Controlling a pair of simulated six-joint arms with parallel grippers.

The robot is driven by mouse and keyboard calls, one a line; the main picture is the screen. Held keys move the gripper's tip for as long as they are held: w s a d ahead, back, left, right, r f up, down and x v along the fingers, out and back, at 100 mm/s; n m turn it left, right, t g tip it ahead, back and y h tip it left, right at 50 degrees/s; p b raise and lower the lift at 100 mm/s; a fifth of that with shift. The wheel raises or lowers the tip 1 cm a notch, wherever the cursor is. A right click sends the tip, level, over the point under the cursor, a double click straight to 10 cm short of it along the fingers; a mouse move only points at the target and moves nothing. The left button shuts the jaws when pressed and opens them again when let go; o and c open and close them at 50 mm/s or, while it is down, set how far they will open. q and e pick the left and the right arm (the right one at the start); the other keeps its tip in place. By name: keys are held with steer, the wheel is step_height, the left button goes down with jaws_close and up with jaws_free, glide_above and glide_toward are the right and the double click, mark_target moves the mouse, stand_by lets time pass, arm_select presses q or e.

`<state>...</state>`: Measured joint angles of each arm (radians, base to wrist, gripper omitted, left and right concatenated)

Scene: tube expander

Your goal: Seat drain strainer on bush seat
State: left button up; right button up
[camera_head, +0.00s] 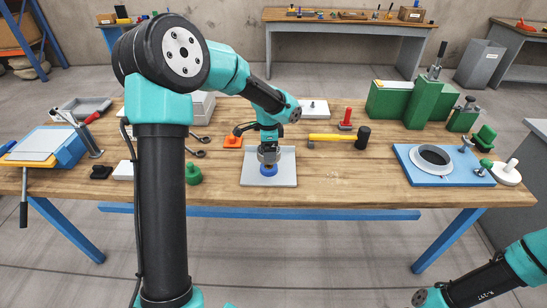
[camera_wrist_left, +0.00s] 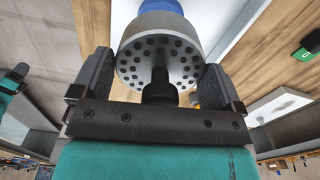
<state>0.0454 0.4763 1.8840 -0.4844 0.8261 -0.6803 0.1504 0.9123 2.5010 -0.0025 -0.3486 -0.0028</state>
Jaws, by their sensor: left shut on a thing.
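The drain strainer (camera_wrist_left: 160,50) is a grey perforated cup with a dark stem (camera_wrist_left: 160,88), between the fingers of my left gripper (camera_wrist_left: 158,72) in the left wrist view. The gripper is shut on it. In the head view my left gripper (camera_head: 268,157) points down over a light grey plate (camera_head: 254,180). A blue round part (camera_head: 268,171) shows just under the gripper, and also beyond the strainer in the wrist view (camera_wrist_left: 160,5). I cannot tell whether strainer and blue part touch. Which part is the bush seat is unclear. My right gripper is not in view.
A blue plate with a dark ring (camera_head: 432,156) lies at the right. A green knob (camera_head: 193,173) stands left of the plate. The front right middle of the wooden bench (camera_head: 345,180) is clear.

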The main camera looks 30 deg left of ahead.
arm_select(q)
steer(key=shift+f, duration=0.1)
stand_by(0.4)
steer(key=shift+f, duration=1.85)
steer(key=shift+f, duration=1.55)
stand_by(2.8)
steer(key=o, duration=0.6)
